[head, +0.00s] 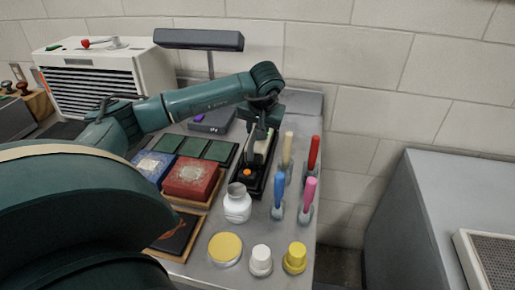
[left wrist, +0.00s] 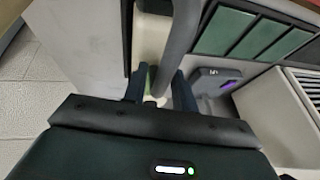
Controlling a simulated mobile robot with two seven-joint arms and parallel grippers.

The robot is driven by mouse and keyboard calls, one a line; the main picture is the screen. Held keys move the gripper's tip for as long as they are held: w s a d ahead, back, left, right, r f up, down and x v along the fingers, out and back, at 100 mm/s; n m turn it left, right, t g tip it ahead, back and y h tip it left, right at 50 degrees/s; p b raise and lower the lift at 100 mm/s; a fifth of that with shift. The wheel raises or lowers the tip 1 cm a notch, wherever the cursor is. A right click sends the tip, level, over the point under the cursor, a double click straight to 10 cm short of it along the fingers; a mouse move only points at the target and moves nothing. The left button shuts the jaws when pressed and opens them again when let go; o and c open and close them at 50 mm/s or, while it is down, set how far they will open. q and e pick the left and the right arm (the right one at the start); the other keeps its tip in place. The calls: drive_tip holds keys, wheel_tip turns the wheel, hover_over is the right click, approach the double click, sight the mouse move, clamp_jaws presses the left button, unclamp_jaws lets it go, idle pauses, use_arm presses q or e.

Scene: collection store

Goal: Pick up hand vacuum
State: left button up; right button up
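The hand vacuum (head: 257,158) has a cream body, dark parts and an orange button, and lies in a black tray (head: 239,191) on the grey table. My left gripper (head: 261,130) points down at its far end in the head view and hides part of it. In the left wrist view, the vacuum's grey handle (left wrist: 181,36) runs between the two fingers of my left gripper (left wrist: 160,84). Gaps show beside the handle, so the fingers look open around it. My right gripper is in neither view.
A white jar (head: 237,206) stands close in front of the tray. Several upright coloured-handled tools, such as the blue one (head: 279,190), stand to its right. Red (head: 193,178) and blue boxes are on the left. A lamp (head: 199,40) rises behind. The wall is close behind the table.

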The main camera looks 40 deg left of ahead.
use_arm(q)
clamp_jaws()
idle(1.1)
